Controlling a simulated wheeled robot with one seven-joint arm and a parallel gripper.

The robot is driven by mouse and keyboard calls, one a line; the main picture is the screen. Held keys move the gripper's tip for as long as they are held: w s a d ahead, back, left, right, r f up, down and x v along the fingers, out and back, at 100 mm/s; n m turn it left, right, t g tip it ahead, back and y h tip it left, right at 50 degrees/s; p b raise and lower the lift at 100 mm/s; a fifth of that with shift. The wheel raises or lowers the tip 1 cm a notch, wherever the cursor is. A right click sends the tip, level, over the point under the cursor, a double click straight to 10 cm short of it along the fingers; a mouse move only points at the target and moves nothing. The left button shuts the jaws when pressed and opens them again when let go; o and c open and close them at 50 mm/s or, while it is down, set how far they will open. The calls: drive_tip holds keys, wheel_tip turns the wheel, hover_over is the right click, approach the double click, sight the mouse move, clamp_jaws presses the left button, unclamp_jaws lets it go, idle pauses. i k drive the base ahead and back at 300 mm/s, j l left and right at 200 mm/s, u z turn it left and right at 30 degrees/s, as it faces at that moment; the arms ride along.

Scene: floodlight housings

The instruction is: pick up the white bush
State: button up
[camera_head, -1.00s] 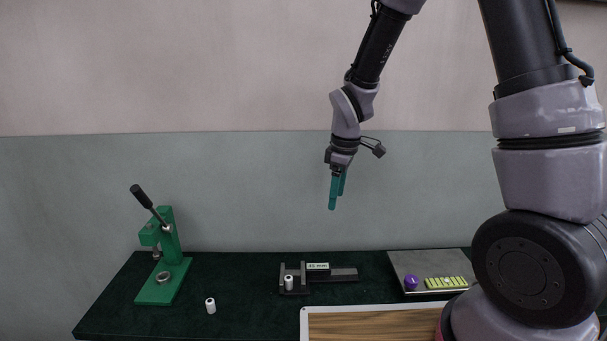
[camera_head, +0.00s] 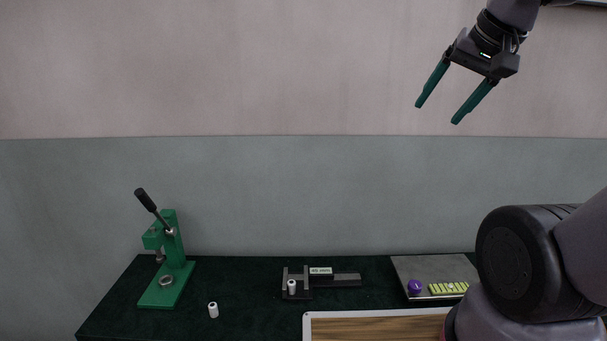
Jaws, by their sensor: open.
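A small white bush (camera_head: 213,310), a short cylinder with a dark hole in its top, stands on the dark green table to the right of the green press. A second white bush (camera_head: 291,287) sits in the dark fixture (camera_head: 322,279) marked with a small label. My gripper (camera_head: 438,111) is open and empty, high up at the upper right in front of the wall, its two teal fingers spread and pointing down to the left. It is far above and to the right of both bushes.
A green lever press (camera_head: 170,266) stands at the table's left. A grey plate (camera_head: 430,268) at the right carries a purple ball (camera_head: 414,287) and a yellow-green slotted strip (camera_head: 448,288). A white-rimmed wooden tray (camera_head: 375,327) lies in front. The table (camera_head: 240,275) is bare around the loose bush.

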sight(291, 283)
drive_tip(key=j+u, duration=0.15)
drive_tip(key=u, duration=0.3)
drive_tip(key=j+u, duration=0.1)
drive_tip(key=u, duration=0.35)
drive_tip(key=l+u, duration=0.1)
drive_tip(key=u, duration=0.2)
drive_tip(key=l+u, duration=0.1)
drive_tip(key=u, duration=0.15)
drive_tip(key=j+z, duration=0.15)
drive_tip(key=z, duration=0.3)
drive_tip(key=k+j+z, duration=0.1)
drive_tip(key=z, duration=0.4)
drive_tip(key=k+l+z, duration=0.25)
drive_tip(key=z, duration=0.2)
